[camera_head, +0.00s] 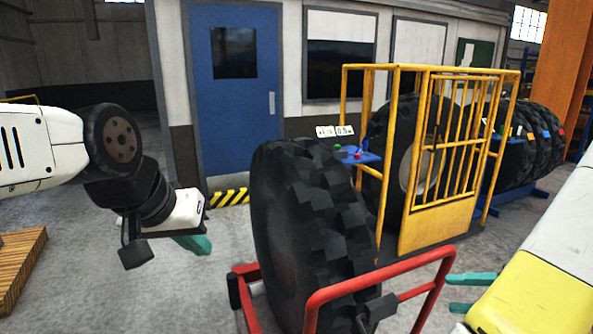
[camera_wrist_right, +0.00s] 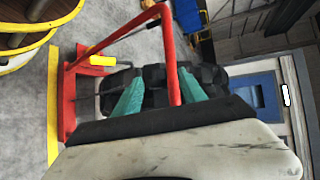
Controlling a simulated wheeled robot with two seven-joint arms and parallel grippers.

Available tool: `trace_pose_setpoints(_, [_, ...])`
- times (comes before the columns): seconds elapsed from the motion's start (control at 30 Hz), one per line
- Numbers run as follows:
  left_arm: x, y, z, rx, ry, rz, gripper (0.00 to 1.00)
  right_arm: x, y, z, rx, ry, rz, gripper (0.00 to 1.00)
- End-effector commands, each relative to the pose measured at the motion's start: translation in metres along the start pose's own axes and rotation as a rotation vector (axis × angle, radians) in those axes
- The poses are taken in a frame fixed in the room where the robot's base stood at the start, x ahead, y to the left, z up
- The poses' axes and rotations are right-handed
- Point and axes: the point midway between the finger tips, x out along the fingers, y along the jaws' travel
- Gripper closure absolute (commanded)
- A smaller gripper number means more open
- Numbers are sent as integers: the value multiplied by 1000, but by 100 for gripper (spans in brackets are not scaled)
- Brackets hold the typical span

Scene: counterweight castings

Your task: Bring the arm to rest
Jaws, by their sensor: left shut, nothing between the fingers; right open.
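My left gripper (camera_head: 197,244) hangs at the left in the head view, its teal fingers shut and empty above the floor. It is clear of the tyre. My right gripper (camera_head: 468,292) is at the lower right, with its two teal fingers apart. In the right wrist view its open fingers (camera_wrist_right: 160,84) stand on both sides of the red rail (camera_wrist_right: 168,50) as seen from there. I cannot tell whether they touch it. The red-railed cart (camera_head: 402,278) holds a big black tyre (camera_head: 300,225) upright; the cart's lower part is cut off in the head view.
A yellow cage (camera_head: 420,228) with a tyre inside stands behind the cart. More tyres (camera_head: 535,140) stand at the far right. A blue door (camera_head: 232,100) is at the back, and a wooden pallet (camera_head: 20,265) at the left edge. Floor between pallet and cart is clear.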

Motion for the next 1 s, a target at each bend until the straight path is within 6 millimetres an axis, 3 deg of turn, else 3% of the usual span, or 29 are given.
trace_pose_setpoints(0.23, [0, 0, 0, 0, 0, 0, 100, 45, -44, 29, -68, -174, 226, 51])
trace_pose_setpoints(0.47, [0, 0, 0, 0, 0, 0, 100, 88, -89, 80, -260, -281, 587, 51])
trace_pose_setpoints(0.7, [0, 0, 0, 0, 0, 0, 100, 108, -134, 122, -587, -156, 847, 51])
trace_pose_setpoints(1.0, [0, 0, 0, 0, 0, 0, 100, 117, -181, 151, -889, 72, 849, 51])
